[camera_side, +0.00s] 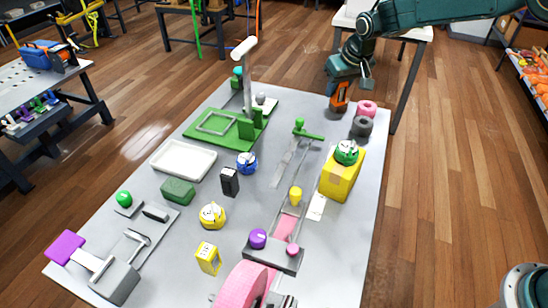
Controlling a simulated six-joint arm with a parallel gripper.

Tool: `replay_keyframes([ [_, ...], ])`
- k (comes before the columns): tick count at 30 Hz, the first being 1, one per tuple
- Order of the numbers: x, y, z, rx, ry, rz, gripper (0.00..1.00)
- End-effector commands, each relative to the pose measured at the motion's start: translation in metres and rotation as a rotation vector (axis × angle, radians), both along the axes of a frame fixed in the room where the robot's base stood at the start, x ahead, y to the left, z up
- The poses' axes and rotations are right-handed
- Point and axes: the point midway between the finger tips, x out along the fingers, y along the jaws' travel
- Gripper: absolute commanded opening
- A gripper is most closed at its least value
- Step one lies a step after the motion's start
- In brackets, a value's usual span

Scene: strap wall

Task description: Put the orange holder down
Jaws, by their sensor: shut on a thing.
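The orange holder (339,99) is at the far right part of the grey table, left of a pink ring and a dark ring. It hangs below my gripper (341,84), which comes down from the upper right and is shut on its top. The holder is roughly upright, with a dark part on it. Its lower end is close to the table top; I cannot tell whether it touches.
The pink ring (367,108) and dark ring (362,126) stand close to the holder's right. A yellow box (341,175) with a green-and-white ball (346,152) and a green-handled stand (307,132) are nearer. Bare table (300,107) lies left of the holder.

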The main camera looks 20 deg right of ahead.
Motion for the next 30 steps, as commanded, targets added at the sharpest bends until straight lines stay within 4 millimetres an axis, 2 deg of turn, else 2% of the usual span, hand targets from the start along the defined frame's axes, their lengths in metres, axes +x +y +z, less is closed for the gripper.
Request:
replay_keyframes([
  [3, 0.0, 0.0, -0.024, 0.0, 0.003, 0.0, 0.02],
  [9, 0.0, 0.0, -0.051, 0.0, 0.001, 0.0, 0.02],
  [20, 0.0, 0.0, -0.061, 0.0, 0.0, 0.0, 0.02],
  [30, 0.0, 0.0, -0.096, 0.0, 0.002, 0.0, 0.02],
])
